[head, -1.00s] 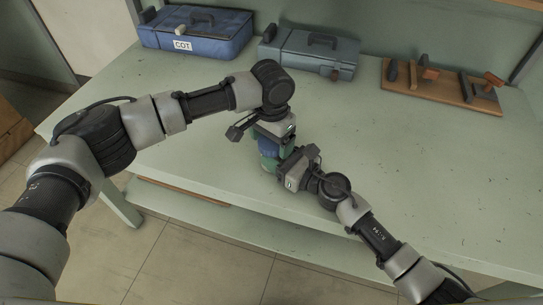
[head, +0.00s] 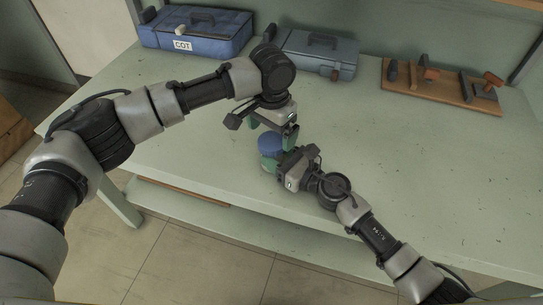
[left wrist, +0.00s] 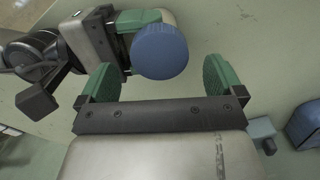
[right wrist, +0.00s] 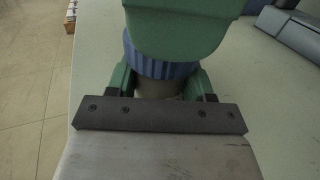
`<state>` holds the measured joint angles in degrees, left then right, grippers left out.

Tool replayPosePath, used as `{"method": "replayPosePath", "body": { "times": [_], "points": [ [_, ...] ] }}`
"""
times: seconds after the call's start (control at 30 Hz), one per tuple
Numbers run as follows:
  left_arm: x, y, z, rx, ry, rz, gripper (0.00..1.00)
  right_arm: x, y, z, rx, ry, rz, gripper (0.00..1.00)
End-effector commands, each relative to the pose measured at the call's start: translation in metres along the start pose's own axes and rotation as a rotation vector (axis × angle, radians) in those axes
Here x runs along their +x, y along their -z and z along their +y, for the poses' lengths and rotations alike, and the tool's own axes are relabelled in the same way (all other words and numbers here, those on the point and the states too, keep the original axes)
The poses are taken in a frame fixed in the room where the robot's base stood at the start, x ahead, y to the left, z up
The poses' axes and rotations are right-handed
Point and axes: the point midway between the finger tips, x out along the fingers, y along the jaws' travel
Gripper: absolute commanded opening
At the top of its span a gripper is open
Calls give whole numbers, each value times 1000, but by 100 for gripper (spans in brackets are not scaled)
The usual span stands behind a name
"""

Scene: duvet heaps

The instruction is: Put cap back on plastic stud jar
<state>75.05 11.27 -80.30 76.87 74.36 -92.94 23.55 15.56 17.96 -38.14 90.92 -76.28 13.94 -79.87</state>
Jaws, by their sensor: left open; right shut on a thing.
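The jar (right wrist: 158,89) stands between the fingers of my right gripper (right wrist: 160,82), which is shut on it. The blue ribbed cap (head: 270,143) sits on top of the jar; it also shows in the left wrist view (left wrist: 160,52) and the right wrist view (right wrist: 160,62). From these views I cannot tell how tightly it is seated. My left gripper (head: 272,128) is open and empty, just above and beside the cap, apart from it. A green finger of my left gripper fills the top of the right wrist view and hides part of the cap.
A blue case marked COT (head: 195,36) and a grey-blue toolbox (head: 310,55) stand at the back of the pale green table (head: 400,160). A wooden board with tools (head: 440,88) lies at the back right. The middle and right of the table are clear.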

Motion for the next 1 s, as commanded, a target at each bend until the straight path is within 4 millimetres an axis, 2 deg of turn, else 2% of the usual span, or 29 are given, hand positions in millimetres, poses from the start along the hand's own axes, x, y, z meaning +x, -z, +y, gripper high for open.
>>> {"method": "replayPosePath", "body": {
  "times": [0.13,0.37,0.47,0.7,1.0],
  "points": [
    [-12,0,0,0,0,0,96,0,-1,0,0,0,-1,0],
    [-13,0,0,0,0,-1,96,0,-1,0,0,0,-1,0],
    [-15,0,0,0,0,0,92,0,-1,0,0,0,-1,0],
    [-48,0,0,2,0,1,92,0,-1,0,0,0,-1,0],
    [-46,0,0,2,-1,-1,92,0,-1,0,0,0,-1,0]
  ]
}}
